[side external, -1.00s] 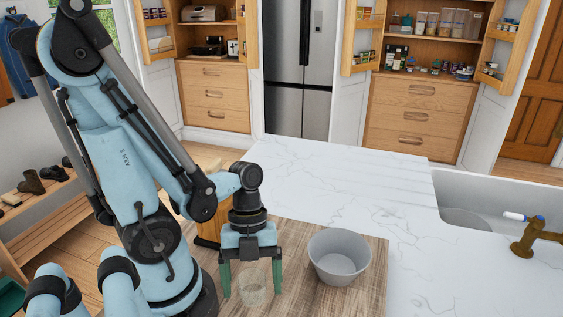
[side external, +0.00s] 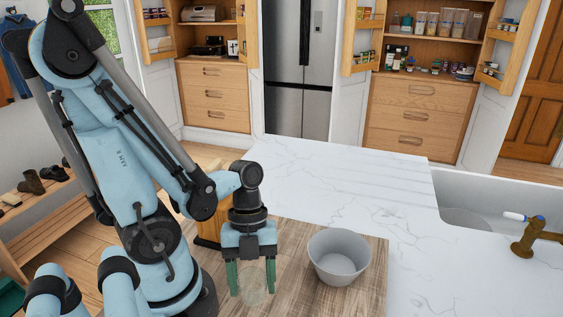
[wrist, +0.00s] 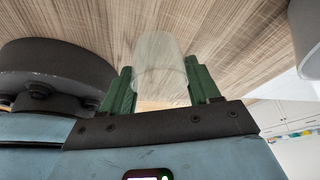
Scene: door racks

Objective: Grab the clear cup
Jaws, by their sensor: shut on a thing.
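The clear cup (side external: 254,287) stands on the wooden board near the front of the counter and is hard to see in the side view. My gripper (side external: 252,278) points down over it, with a green finger on each side. In the wrist view the clear cup (wrist: 158,62) sits between the two green fingers of my gripper (wrist: 160,85), which are shut on its sides. The cup's lower part is faint against the wood grain.
A grey bowl (side external: 339,262) stands on the wooden board (side external: 300,295) just right of my gripper. A wooden block (side external: 208,228) is behind it to the left. The white marble counter (side external: 340,185) is clear behind, with a sink (side external: 480,205) and brass tap (side external: 530,240) at the right.

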